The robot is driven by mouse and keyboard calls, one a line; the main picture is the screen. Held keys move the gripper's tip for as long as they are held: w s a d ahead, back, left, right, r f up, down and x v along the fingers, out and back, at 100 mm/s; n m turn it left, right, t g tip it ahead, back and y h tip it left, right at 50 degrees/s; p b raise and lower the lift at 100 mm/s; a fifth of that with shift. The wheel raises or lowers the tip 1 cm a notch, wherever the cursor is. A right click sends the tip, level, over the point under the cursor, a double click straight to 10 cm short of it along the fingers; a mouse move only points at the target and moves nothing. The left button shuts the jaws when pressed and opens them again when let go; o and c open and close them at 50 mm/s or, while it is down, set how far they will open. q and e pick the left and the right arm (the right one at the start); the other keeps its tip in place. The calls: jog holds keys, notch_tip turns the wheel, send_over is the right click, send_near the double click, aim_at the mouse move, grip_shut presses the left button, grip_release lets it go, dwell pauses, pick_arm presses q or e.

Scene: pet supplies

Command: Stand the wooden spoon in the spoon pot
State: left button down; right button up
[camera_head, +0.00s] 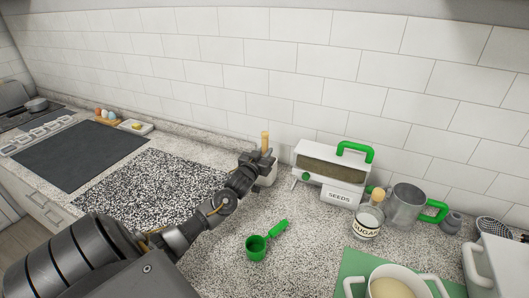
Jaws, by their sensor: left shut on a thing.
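The wooden spoon (265,142) shows as a short, light-brown upright handle near the back wall. My left gripper (258,160) is shut on it. A pale pot (269,175), which looks like the spoon pot, stands right behind and below the gripper, partly hidden by it. The spoon's lower end is hidden, so I cannot tell whether it is inside the pot. My right gripper is not in view.
A white SEEDS dispenser (331,170) stands just right of the pot. A green scoop (257,246) lies on the counter in front. A sugar jar (368,218) and metal jug (405,206) stand further right. The speckled board (150,185) at left is bare.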

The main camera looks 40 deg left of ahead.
pick_arm(q)
jog(key=shift+f, duration=0.1)
jog(key=c, duration=1.3)
grip_release()
jog(key=b+v, duration=0.2)
jog(key=v, duration=1)
jog(key=shift+r+b, duration=0.25)
jog(key=shift+b, duration=0.05)
